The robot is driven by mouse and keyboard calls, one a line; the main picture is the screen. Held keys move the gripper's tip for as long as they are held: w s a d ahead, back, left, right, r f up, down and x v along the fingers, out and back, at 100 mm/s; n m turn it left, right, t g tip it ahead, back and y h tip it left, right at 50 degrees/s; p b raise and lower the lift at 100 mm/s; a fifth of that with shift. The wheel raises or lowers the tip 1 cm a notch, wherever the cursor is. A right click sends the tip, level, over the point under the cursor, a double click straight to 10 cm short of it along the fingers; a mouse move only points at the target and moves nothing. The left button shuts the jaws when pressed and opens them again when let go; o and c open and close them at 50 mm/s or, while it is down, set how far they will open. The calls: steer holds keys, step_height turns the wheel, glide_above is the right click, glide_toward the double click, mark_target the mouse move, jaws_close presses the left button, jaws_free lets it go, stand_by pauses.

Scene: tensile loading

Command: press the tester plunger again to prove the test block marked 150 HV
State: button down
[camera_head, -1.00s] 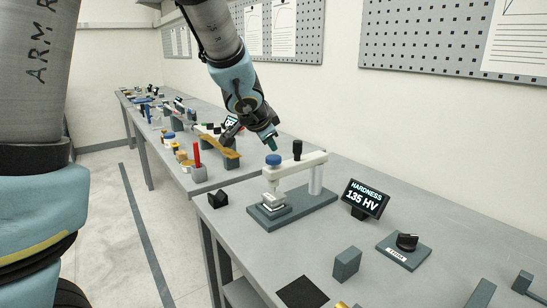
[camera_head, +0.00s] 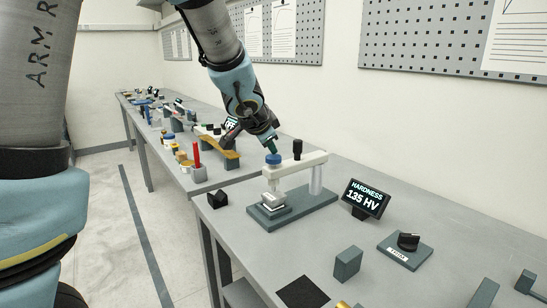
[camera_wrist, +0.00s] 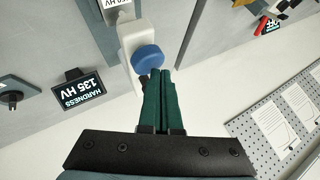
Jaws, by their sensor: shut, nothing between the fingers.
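The hardness tester stands on the near bench, with a grey base (camera_head: 312,199), a white arm (camera_head: 303,164) and a blue plunger cap (camera_head: 273,159) on top. My gripper (camera_head: 272,148) is shut and empty, its green fingertips just above the plunger. In the wrist view the shut fingers (camera_wrist: 161,74) reach up to the edge of the blue cap (camera_wrist: 148,58); I cannot tell if they touch. A pale test block (camera_head: 273,198) sits on the tester's stage. In the wrist view its label (camera_wrist: 115,4) is cut by the frame edge. The display (camera_head: 365,198) reads HARDNESS 135 HV.
A black knob (camera_head: 408,241) sits on a grey plate right of the display. A grey block (camera_head: 347,263) and a dark square pad (camera_head: 302,292) lie in front. A small black block (camera_head: 217,199) is left of the tester. A second bench with several objects extends behind.

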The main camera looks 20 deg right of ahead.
steer(key=shift+s+a+f+b, duration=0.1)
steer(key=shift+f+b, duration=0.4)
steer(key=shift+f, duration=0.15)
steer(key=shift+s+a+f+b, duration=0.1)
steer(key=shift+f+b, duration=0.35)
steer(key=shift+f, duration=0.15)
stand_by(0.8)
steer(key=shift+w+d+r+p, duration=0.1)
steer(key=shift+w+r+p, duration=0.05)
steer(key=shift+r+p, duration=1.15)
steer(key=shift+r, duration=0.25)
steer(key=shift+r, duration=0.2)
step_height(320, 180, up, 5)
steer(key=p, duration=0.5)
steer(key=shift+f, duration=0.15)
steer(key=shift+f, duration=0.1)
